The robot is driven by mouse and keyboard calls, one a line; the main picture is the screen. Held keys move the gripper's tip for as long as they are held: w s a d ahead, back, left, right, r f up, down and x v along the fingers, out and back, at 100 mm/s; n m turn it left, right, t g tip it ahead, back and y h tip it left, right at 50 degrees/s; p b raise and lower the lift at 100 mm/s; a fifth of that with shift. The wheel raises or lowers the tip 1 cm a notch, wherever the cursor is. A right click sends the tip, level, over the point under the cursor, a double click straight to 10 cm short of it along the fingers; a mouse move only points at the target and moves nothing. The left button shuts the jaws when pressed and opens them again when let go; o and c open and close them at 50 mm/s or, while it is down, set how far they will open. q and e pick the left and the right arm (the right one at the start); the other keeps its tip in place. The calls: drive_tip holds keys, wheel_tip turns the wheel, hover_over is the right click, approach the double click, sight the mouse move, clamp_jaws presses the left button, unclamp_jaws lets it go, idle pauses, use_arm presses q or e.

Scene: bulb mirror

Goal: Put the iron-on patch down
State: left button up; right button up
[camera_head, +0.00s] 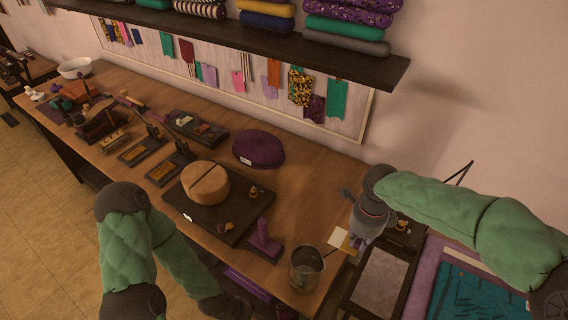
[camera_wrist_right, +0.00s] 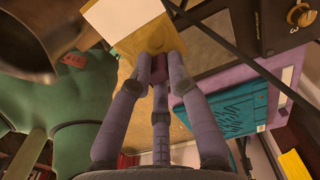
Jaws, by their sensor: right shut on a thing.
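My right gripper (camera_head: 362,238) is low over the right part of the wooden bench, fingers pointing down. In the right wrist view its fingertips (camera_wrist_right: 158,66) are closed together on a small dark maroon piece (camera_wrist_right: 158,70), which looks like the iron-on patch; most of it is hidden by the fingers. The white card (camera_head: 340,237) also shows beside the gripper in the head view. I cannot tell whether the maroon piece touches the sheet. My left gripper is out of view.
A metal cup (camera_head: 306,270) stands close left of the right gripper. A grey plate (camera_head: 381,284) on a dark base is in front, with a teal mat (camera_head: 470,298) to the right.

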drive_tip(key=w+a+f+b, duration=0.2)
drive_tip(key=w+a+f, duration=0.3)
drive_tip(key=w, duration=0.3)
drive_tip(key=b, duration=0.1)
hover_over(320, 233)
drive_tip(key=f, duration=0.4)
drive_tip(key=shift+s+d+f, duration=0.15)
drive_tip(key=shift+s+d, duration=0.05)
drive_tip(key=shift+s, duration=0.05)
drive_tip(key=shift+w+a+f+b, duration=0.2)
drive_tip(key=shift+w+f+b, duration=0.1)
drive_tip(key=shift+f, duration=0.15)
drive_tip(key=shift+f+b, duration=0.3)
drive_tip(key=shift+f, duration=1.05)
drive_tip(key=shift+s, duration=0.1)
drive_tip(key=shift+f, duration=0.2)
drive_tip(key=o, duration=0.8)
drive_tip(key=shift+o, duration=0.2)
drive_tip(key=shift+r, duration=0.1)
